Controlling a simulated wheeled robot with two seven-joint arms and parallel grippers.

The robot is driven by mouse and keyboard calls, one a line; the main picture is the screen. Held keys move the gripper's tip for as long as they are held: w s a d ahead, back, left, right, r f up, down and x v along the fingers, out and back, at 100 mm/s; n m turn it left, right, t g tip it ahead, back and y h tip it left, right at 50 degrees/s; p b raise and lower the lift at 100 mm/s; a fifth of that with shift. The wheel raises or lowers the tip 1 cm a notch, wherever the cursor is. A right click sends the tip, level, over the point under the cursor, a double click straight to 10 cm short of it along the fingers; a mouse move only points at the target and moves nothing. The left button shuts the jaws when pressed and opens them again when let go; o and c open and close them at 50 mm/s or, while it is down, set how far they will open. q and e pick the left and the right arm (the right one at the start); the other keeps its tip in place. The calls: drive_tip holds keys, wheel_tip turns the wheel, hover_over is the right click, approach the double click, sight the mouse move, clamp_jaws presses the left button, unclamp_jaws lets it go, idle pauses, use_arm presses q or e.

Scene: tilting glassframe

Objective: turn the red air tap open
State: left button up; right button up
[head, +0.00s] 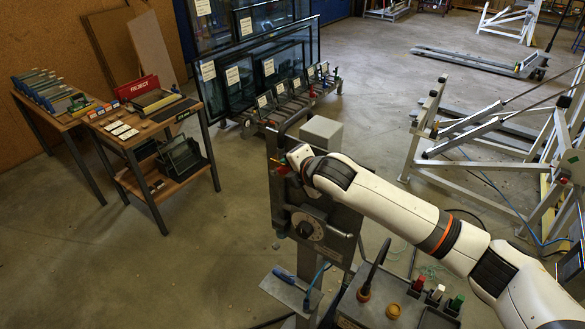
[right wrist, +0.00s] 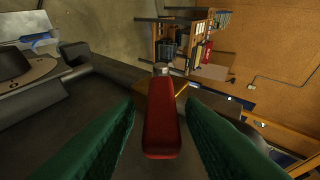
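The red air tap (head: 280,168) is a small red patch at the upper left of the grey control panel (head: 287,205) in the head view, mostly hidden by my right gripper (head: 286,164). In the right wrist view its red handle (right wrist: 162,125) points towards the camera, with a metal fitting at its far end. The green fingers of my right gripper (right wrist: 160,104) stand on either side of the handle. A gap shows on both sides, so the gripper is open around it and not clamped. My left gripper is not in view.
A round dial (head: 308,227) sits lower on the panel. Below are a grey tray (head: 275,288) and a button box (head: 395,308). A glass rack (head: 250,75) stands behind, a work table (head: 140,125) at left. Open floor lies between table and panel.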

idle(0.3)
drive_tip(key=shift+b+v, duration=1.85)
drive_tip(key=shift+v, duration=4.15)
